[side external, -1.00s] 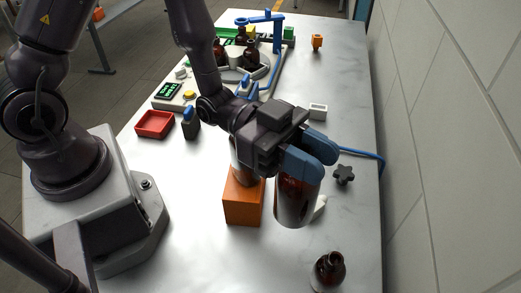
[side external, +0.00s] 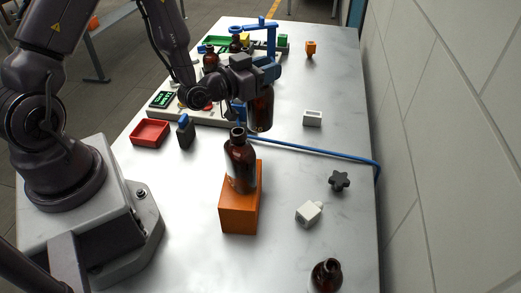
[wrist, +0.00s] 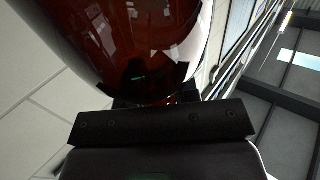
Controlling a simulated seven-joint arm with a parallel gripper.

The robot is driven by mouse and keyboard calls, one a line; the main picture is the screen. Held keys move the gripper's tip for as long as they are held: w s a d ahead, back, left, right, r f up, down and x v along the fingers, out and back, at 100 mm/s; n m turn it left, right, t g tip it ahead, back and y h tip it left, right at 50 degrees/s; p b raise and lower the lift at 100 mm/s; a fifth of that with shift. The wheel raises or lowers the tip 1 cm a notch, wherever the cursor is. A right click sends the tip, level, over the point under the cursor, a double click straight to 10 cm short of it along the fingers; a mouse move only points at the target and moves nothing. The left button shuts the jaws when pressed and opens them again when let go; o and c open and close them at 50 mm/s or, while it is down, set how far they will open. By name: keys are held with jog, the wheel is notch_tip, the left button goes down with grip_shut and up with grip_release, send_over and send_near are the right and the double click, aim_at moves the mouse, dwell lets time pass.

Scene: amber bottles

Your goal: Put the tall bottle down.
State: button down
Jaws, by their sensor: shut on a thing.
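My gripper (side external: 266,71) is shut on an amber bottle (side external: 261,110), which I take to be the tall bottle. In the wrist view the dark brown glass of the held bottle (wrist: 135,45) fills the upper part, and the fingertips do not show.
Another amber bottle (side external: 240,165) stands on an orange block (side external: 238,212). A small amber bottle (side external: 326,275) is at the front. A blue cable (side external: 320,153) crosses the table. A red tray (side external: 150,133), white blocks and a black knob (side external: 339,181) lie around. The right back is fairly clear.

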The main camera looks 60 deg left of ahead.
aim_at(249, 108)
jog(key=shift+s+h, duration=0.1)
jog(key=shift+h, duration=0.2)
jog(key=shift+d+f+m, duration=0.2)
jog(key=shift+d+m, duration=0.05)
jog(key=shift+m, duration=0.05)
jog(key=shift+h, duration=0.4)
jog(key=shift+d+f, duration=0.15)
jog(key=shift+f, duration=3.55)
jog(key=c, duration=0.9)
grip_release()
jog(key=shift+f, duration=0.1)
jog(key=shift+o, duration=0.2)
jog(key=shift+s, duration=0.1)
jog(key=s, duration=0.7)
jog(key=shift+s, duration=0.15)
